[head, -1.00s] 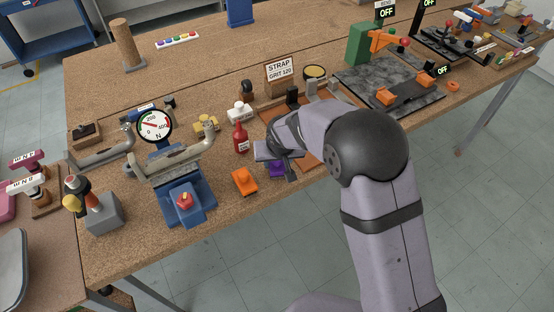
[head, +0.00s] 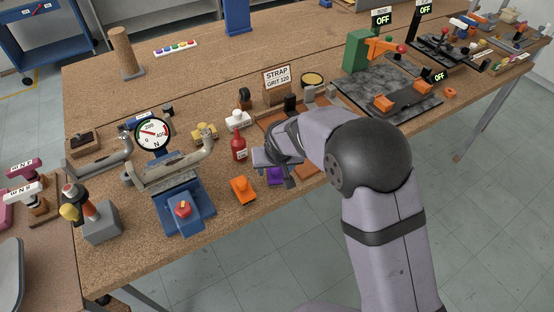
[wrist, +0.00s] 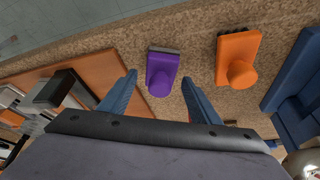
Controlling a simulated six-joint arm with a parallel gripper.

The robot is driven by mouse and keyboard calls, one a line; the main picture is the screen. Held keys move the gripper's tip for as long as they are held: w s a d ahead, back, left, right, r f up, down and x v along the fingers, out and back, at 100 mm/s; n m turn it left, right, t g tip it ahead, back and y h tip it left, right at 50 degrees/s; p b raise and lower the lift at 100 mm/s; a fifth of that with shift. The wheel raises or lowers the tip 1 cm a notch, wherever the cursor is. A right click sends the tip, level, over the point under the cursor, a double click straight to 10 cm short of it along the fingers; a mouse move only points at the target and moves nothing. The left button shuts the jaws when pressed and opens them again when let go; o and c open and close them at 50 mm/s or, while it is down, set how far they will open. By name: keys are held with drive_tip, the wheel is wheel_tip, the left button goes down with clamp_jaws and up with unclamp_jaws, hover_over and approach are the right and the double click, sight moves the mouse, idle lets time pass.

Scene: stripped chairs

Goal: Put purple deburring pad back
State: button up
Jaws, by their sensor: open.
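The purple deburring pad (head: 276,176) lies on the cork-coloured bench, partly hidden by my gripper in the head view. My gripper (wrist: 159,80) is open and empty above the bench. In the wrist view its two blue fingers appear on either side of the pad, with no visible contact; height above it is hard to tell. In the head view my gripper (head: 278,165) is by the front edge of the bench.
An orange pad (head: 243,190) lies left of the purple one, with a red bottle (head: 239,143) behind. A blue stand with a gauge (head: 153,133) is farther left. A brown board (wrist: 107,68) lies left of the pad in the wrist view. A STRAP GRIT 120 sign (head: 277,78) stands behind.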

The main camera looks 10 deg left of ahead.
drive_tip(key=b+v, duration=0.2)
drive_tip(key=v, duration=0.9)
drive_tip(key=shift+s, duration=0.15)
drive_tip(key=s+d+f+m+g+h, duration=0.1)
drive_tip(key=s+d+f, duration=0.15)
drive_tip(key=d, duration=0.65)
drive_tip(key=s+d+f+m+g+h, duration=0.1)
drive_tip(key=s+d, duration=0.2)
drive_tip(key=d, duration=0.6)
drive_tip(key=s+d+f+m+g, duration=0.2)
drive_tip(key=s+d+f, duration=0.1)
drive_tip(key=s+d, duration=0.7)
drive_tip(key=s, duration=0.3)
drive_tip(key=shift+d+f, duration=0.15)
drive_tip(key=shift+f, duration=0.2)
drive_tip(key=shift+s, duration=0.1)
